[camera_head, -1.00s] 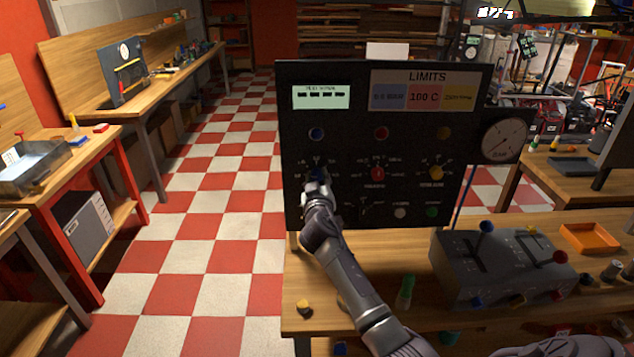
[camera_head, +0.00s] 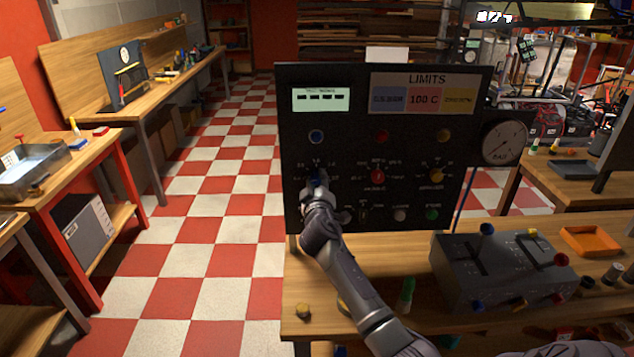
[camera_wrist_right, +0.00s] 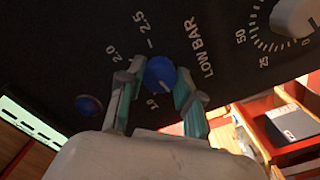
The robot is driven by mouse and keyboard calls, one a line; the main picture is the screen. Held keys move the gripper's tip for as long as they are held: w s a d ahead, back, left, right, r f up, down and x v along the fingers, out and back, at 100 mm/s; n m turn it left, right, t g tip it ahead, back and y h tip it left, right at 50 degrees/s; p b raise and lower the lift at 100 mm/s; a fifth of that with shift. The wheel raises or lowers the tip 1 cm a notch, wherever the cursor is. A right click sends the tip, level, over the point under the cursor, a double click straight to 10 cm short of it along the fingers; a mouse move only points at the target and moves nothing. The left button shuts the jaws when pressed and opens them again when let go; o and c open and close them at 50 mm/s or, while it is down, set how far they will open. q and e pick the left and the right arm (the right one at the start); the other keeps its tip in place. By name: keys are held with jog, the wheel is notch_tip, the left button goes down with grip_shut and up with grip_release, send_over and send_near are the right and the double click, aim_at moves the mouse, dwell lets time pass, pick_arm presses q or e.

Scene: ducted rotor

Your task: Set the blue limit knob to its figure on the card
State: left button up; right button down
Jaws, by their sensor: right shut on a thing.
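In the head view my right gripper (camera_head: 317,185) covers most of the knob. The LIMITS card (camera_head: 424,80) has blue, pink and yellow fields. The pink one reads 100 C; the blue figure is too blurred to read. My left gripper is not in view.
A red knob (camera_head: 377,176) and a yellow knob (camera_head: 437,175) sit to the right on the panel. A round gauge (camera_head: 504,143) is at its right edge. A grey lever box (camera_head: 500,270) and an orange tray (camera_head: 590,241) stand on the bench.

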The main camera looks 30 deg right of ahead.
jog(key=c, duration=0.8)
grip_release()
jog(key=shift+o, duration=0.2)
jog(key=v, duration=1.2)
